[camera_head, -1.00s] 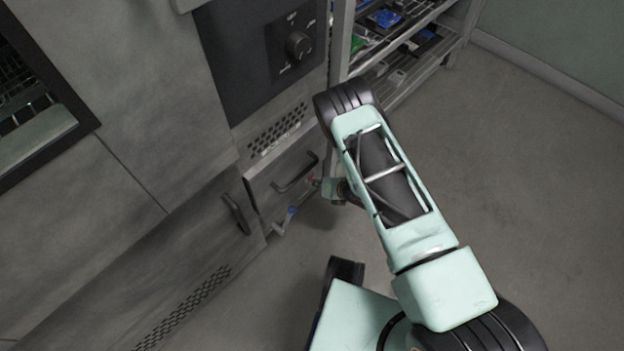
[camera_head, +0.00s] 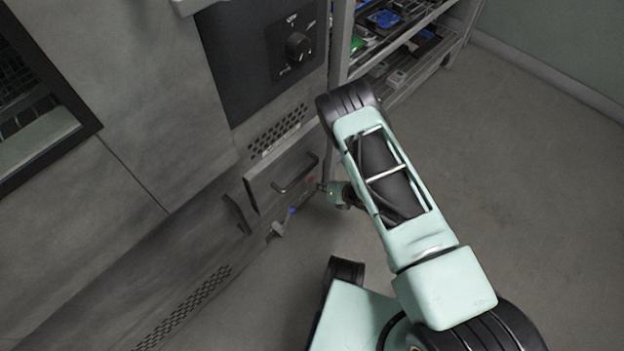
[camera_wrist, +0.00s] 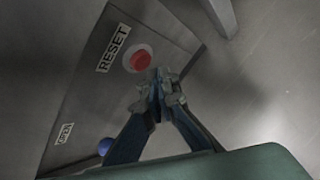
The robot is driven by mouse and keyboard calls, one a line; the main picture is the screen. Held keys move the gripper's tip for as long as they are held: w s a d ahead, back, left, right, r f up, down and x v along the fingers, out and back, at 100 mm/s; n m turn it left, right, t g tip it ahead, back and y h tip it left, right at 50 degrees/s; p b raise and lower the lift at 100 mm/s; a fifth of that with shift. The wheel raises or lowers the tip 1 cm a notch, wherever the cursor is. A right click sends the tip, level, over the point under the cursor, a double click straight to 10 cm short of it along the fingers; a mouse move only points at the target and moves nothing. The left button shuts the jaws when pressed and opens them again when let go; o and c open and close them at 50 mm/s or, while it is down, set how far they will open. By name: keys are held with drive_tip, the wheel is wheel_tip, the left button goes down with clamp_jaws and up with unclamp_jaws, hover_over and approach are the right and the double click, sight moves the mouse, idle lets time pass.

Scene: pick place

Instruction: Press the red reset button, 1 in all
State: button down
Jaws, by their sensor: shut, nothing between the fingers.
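The red reset button (camera_wrist: 140,60) sits in a pale ring on the grey cabinet panel, beside a white label reading RESET (camera_wrist: 113,48) in the wrist view. In the head view my gripper (camera_head: 322,187) is small, close to the button's right.
A blue knob (camera_wrist: 104,146) and an OPEN label (camera_wrist: 65,133) are on the same panel. The drawer handle (camera_head: 296,176) and a dark handle (camera_head: 237,214) stick out from the cabinet. A metal shelf rack (camera_head: 400,45) stands behind. Floor at right is clear.

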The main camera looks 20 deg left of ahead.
drive_tip(key=shift+s+d+p, duration=0.15)
drive_tip(key=shift+s+d, duration=0.15)
drive_tip(key=shift+d, duration=0.45)
drive_tip(key=shift+s+d+p, duration=0.15)
drive_tip(key=shift+s+d, duration=0.2)
drive_tip(key=shift+d, duration=0.4)
drive_tip(key=shift+s+d+p, duration=0.15)
drive_tip(key=shift+s+d, duration=0.15)
drive_tip(key=shift+d, duration=0.45)
drive_tip(key=shift+w, duration=0.1)
